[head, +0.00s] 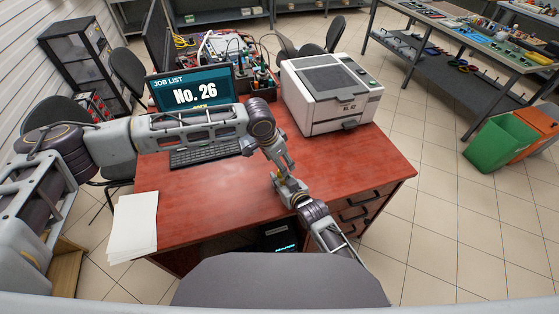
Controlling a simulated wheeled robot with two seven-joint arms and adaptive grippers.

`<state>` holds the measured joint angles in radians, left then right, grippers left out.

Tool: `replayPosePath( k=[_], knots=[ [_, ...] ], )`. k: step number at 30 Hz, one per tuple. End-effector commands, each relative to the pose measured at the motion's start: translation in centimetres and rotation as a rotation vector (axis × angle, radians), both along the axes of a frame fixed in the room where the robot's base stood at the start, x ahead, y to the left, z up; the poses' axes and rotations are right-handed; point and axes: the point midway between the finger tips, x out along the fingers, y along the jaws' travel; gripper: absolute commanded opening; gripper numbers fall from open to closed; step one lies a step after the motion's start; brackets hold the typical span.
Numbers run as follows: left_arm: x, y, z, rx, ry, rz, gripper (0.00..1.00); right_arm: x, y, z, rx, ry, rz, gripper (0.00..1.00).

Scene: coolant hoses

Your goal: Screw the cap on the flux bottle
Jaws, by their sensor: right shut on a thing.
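My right gripper (287,187) comes up from the lower right and is over the front part of the red-brown desk (225,205). It is shut on a small yellowish thing (280,177), which looks like the flux bottle and is mostly hidden by the fingers. My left arm reaches in from the left and bends down, so that my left gripper (283,162) is just above the right one, close to the bottle. Its fingers are too small and covered to tell open from shut. I cannot make out the cap.
A white printer (331,92) stands at the desk's back right. White paper (133,226) lies at the left front corner. The desk's right front is clear.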

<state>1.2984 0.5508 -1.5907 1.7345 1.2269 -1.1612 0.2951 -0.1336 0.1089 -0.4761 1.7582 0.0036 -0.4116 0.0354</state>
Motion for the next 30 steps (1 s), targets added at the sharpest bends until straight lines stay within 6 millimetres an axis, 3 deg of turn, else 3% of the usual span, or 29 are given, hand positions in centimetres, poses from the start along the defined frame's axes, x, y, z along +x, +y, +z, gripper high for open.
replayPosePath(
  k=[14, 30],
  knots=[
    [-0.2, 0.2, 1.1, -0.002, 0.0, 0.001, 0.66, 0.0, 0.0, 0.0, 0.0, 0.0, 0.0, 0.0],
    [-1.4, 2.0, 8.1, -0.001, -0.002, 0.001, 0.66, 0.0, 0.0, 0.0, 0.0, 0.0, 0.0, 0.0]
  ],
)
